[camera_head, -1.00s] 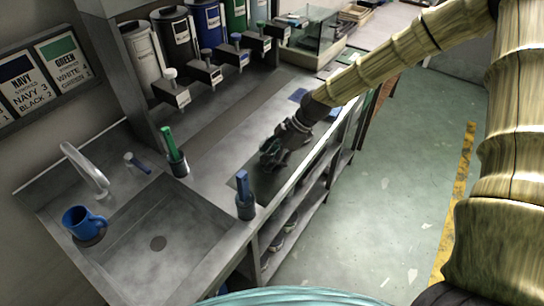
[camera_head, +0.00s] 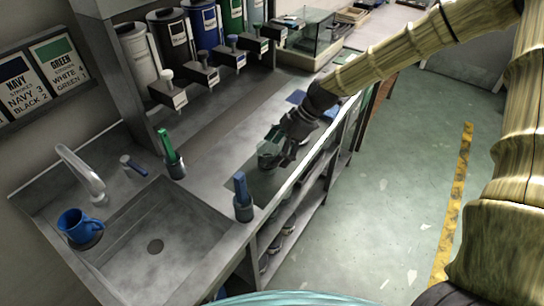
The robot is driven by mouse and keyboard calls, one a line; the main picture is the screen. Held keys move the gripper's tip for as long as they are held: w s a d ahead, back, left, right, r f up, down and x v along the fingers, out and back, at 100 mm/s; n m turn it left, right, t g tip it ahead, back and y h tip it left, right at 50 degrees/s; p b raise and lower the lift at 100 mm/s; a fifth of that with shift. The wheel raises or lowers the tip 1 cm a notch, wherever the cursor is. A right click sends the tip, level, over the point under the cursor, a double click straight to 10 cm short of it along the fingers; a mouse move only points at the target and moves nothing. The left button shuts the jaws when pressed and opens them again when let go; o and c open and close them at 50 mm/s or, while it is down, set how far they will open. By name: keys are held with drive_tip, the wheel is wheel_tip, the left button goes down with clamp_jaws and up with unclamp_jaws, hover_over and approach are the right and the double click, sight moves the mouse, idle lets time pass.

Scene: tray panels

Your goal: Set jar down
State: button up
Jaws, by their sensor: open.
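A clear greenish jar (camera_head: 267,155) stands on the counter near its front edge, at the back end of a dark mat (camera_head: 240,181). My gripper (camera_head: 277,142) is open, low over the counter at the jar's right side. The fingers overlap the jar's right side in the picture, so I cannot tell whether they still touch it. The jar looks upright, but its base is hard to make out.
A blue-handled tool in a holder (camera_head: 243,205) stands at the counter's front edge, a green-handled one (camera_head: 173,163) by the sink (camera_head: 155,225). A blue mug (camera_head: 77,226) sits at the sink's left. Dispensers (camera_head: 203,72) line the back.

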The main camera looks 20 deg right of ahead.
drive_tip(key=b+v, duration=0.1)
drive_tip(key=v, duration=0.7)
idle(1.4)
